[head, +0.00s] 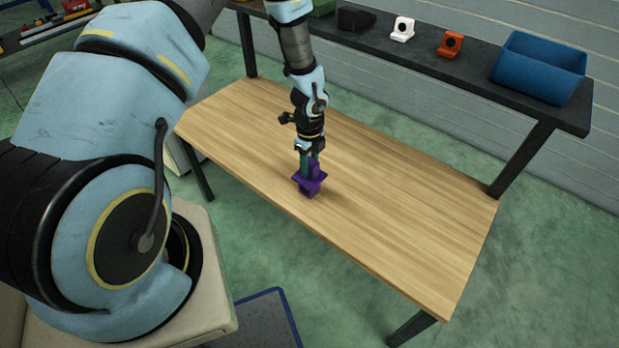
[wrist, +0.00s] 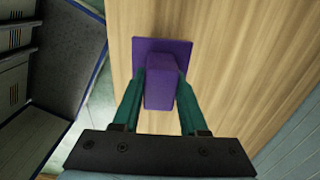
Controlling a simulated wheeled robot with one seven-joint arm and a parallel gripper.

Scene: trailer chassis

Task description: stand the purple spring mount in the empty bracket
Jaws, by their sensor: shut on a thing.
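The purple spring mount (head: 308,184) is at the front edge of the wooden table, below my gripper (head: 310,162). In the wrist view, the purple spring mount (wrist: 164,80) shows a flat plate with a block rising from it. My gripper (wrist: 162,98) is shut on that block, one green finger on each side. I cannot tell whether the mount touches the tabletop. I cannot make out an empty bracket in either view.
The wooden table (head: 400,215) is otherwise clear, with free room to the right. A dark shelf (head: 480,75) behind it carries a white part (head: 402,29), an orange part (head: 449,44) and a blue bin (head: 540,68).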

